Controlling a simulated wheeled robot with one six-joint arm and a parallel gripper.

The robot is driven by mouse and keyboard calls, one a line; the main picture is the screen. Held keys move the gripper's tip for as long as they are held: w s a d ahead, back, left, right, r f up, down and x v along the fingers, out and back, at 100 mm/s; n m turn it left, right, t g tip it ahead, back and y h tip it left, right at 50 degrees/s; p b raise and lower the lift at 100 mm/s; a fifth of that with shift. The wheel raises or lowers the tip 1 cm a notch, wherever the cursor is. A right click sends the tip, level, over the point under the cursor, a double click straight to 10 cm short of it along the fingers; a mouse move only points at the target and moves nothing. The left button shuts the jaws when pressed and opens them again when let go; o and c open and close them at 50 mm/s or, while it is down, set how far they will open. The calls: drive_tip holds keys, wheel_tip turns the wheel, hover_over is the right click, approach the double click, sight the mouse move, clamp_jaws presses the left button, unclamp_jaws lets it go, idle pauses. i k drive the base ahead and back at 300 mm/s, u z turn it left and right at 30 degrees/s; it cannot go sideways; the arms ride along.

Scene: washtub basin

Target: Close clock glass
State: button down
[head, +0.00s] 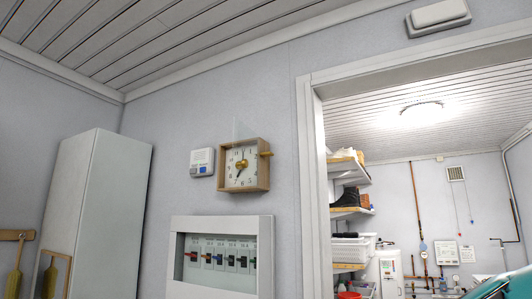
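The clock (243,170) hangs on the grey wall near the middle of the head view. It has a square wooden frame, a white face with dark numerals and a brass-coloured centre. A wooden knob-like piece (265,153) sticks out at its right side. A faint, pale see-through pane (243,129) seems to show above the frame's upper edge; it looks like the clock glass standing open, but its edges are hard to make out. My gripper is not in view.
A small white wall device (202,162) is just left of the clock. A white-framed fuse box (221,222) is below it. A tall grey cabinet (108,215) stands at left. At right, a doorway (312,180) opens onto a room with shelves (350,210).

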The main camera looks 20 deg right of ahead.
sight(244, 164)
drive_tip(key=z, duration=0.7)
drive_tip(key=i, duration=0.75)
